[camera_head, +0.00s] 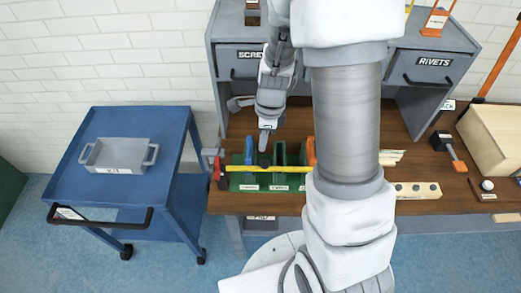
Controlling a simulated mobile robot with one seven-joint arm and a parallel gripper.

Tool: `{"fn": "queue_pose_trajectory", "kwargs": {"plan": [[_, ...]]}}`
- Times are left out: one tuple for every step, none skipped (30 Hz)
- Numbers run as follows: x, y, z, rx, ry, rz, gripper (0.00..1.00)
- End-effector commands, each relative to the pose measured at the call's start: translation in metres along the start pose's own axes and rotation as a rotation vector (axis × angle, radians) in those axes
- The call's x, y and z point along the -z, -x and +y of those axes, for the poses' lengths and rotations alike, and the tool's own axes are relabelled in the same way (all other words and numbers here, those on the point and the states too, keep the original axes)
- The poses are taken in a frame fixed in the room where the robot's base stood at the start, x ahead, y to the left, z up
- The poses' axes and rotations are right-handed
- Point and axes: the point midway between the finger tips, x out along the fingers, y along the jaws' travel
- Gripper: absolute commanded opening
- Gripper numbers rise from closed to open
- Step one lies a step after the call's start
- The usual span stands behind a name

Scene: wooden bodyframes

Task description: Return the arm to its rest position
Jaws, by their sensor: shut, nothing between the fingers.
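My white and grey arm rises through the middle of the head view and hides part of the bench. My gripper (264,147) points down over the bench, above the green rack (243,183) or just behind it. Its fingers are shut with nothing seen between them. I cannot tell whether the fingertips touch the rack.
A brown workbench (410,205) carries grey drawers labelled SCREWS (240,62) and RIVETS (432,67). A blue cart (165,165) with a grey tray (119,155) stands at left. A mallet (449,150) and a wooden box (495,135) lie at right. Blue floor (60,270) is clear in front.

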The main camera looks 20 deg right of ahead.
Motion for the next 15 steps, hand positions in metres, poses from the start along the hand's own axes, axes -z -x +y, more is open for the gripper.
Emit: {"fn": "queue_pose_trajectory", "kwargs": {"plan": [[-0.002, 0.012, -0.002, 0.008, 0.002, -0.001, 0.0], [-0.003, 0.018, -0.002, 0.006, 0.002, -0.002, 0.0], [-0.003, 0.026, -0.002, 0.007, 0.001, -0.002, 0.0], [-0.004, 0.032, -0.002, 0.007, 0.001, -0.001, 0.0], [-0.004, 0.037, -0.002, 0.007, 0.001, -0.002, 0.0], [-0.005, 0.043, -0.002, 0.006, 0.001, -0.002, 0.0], [-0.005, 0.047, -0.001, 0.005, 0.001, -0.001, 0.0], [-0.005, 0.051, -0.002, 0.005, 0.0, -0.001, 0.0], [-0.006, 0.056, -0.002, 0.004, 0.0, -0.001, 0.0], [-0.006, 0.059, -0.002, 0.004, 0.0, -0.001, 0.0], [-0.006, 0.062, -0.002, 0.004, 0.0, -0.001, 0.0], [-0.006, 0.064, -0.002, 0.004, -0.001, -0.001, 0.0], [-0.007, 0.066, -0.002, 0.003, -0.001, -0.001, 0.0], [-0.007, 0.067, -0.001, 0.002, -0.001, 0.0, 0.0], [-0.007, 0.068, -0.001, 0.002, -0.002, 0.0, 0.0]]}}
